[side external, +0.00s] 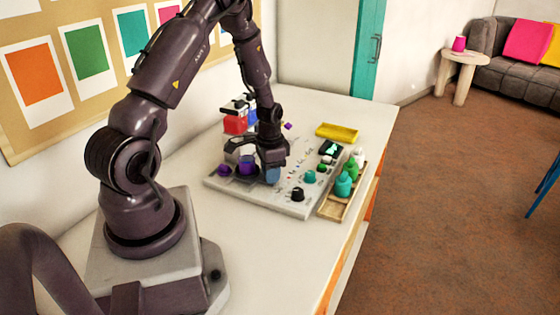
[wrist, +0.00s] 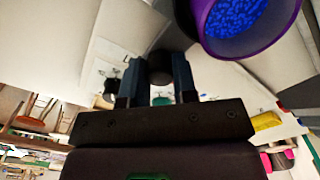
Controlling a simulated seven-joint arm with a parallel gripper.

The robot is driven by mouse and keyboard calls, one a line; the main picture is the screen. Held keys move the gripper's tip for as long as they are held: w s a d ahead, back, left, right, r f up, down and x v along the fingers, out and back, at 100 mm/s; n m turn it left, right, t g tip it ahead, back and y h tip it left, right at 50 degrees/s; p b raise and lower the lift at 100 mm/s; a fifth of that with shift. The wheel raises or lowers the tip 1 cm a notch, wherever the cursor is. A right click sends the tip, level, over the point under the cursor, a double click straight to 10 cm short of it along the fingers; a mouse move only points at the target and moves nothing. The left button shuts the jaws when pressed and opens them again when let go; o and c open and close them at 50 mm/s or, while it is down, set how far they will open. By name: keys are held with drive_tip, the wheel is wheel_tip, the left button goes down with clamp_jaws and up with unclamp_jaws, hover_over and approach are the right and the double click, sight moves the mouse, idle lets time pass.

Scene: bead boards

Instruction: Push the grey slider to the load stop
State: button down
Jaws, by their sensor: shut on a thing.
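My gripper (side external: 272,174) is low over the grey-white board (side external: 285,204), beside a purple cup (side external: 248,165). In the wrist view its two blue-grey fingers (wrist: 160,78) are shut on a dark grey round knob (wrist: 160,64), which looks like the grip of the grey slider. In the side view my gripper hides this knob. The purple cup also shows in the wrist view (wrist: 228,48), close to the fingers and full of blue beads. I cannot make out the load stop or the slider's track.
A black knob (side external: 298,194) and a teal knob (side external: 310,177) stand on the board. A teal bottle (side external: 343,185) stands in a wooden tray (side external: 332,211) at the right. A yellow tray (side external: 338,130) and a red container (side external: 235,124) are behind. The table's front is clear.

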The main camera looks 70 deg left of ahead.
drive_tip(key=shift+s+d, duration=0.7)
drive_tip(key=shift+d, duration=0.05)
drive_tip(key=c, duration=0.9)
unclamp_jaws()
drive_tip(key=shift+r, duration=0.1)
drive_tip(key=shift+w+a+r, duration=0.1)
drive_tip(key=shift+r, duration=0.25)
wheel_tip(320, 180, up, 12)
drive_tip(key=shift+r, duration=0.1)
